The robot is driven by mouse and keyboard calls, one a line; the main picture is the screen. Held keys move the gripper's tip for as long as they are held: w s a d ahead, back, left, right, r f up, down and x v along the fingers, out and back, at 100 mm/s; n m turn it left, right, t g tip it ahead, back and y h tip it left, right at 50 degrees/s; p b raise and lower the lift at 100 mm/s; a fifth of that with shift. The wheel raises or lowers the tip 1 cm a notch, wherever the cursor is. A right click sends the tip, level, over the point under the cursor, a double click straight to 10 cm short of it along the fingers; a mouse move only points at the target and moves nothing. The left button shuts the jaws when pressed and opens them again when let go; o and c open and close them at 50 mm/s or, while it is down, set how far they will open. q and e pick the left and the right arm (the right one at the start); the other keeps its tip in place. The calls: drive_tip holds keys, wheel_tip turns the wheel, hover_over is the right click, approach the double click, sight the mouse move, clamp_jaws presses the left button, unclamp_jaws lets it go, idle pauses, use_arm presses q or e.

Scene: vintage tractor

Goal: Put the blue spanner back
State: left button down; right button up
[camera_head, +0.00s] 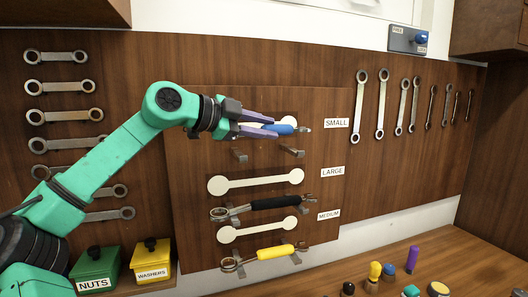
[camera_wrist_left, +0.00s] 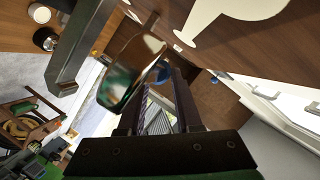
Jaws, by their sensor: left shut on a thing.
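My left gripper (camera_head: 262,124), with purple fingers, is shut on the blue spanner (camera_head: 285,129). The spanner lies roughly level, its small metal end (camera_head: 305,130) pointing right towards the SMALL label (camera_head: 336,123). It is in front of the top of the tool board, above two empty hooks, a left one (camera_head: 238,155) and a right one (camera_head: 292,151). The gripper hides much of the spanner's left part. In the left wrist view, a bit of blue (camera_wrist_left: 221,77) shows beyond the fingers, and a shiny metal end (camera_wrist_left: 133,72) lies beside them.
Below, a black spanner (camera_head: 275,202) and a yellow spanner (camera_head: 276,252) rest on hooks under white outlines, by the LARGE (camera_head: 333,171) and MEDIUM (camera_head: 329,214) labels. Metal spanners hang on both sides. A green NUTS box (camera_head: 96,270) and a yellow WASHERS box (camera_head: 151,261) stand lower left.

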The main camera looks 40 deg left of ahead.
use_arm(q)
wheel_tip(320, 180, down, 3)
drive_tip(key=shift+w+d+f+b, duration=0.1)
drive_tip(key=shift+f+b, duration=0.05)
drive_tip(key=shift+b, duration=0.35)
use_arm(e)
drive_tip(key=shift+f, duration=0.9)
use_arm(q)
drive_tip(key=c, duration=0.6)
unclamp_jaws()
drive_tip(key=shift+f, duration=0.1)
use_arm(e)
drive_tip(key=shift+f, duration=0.1)
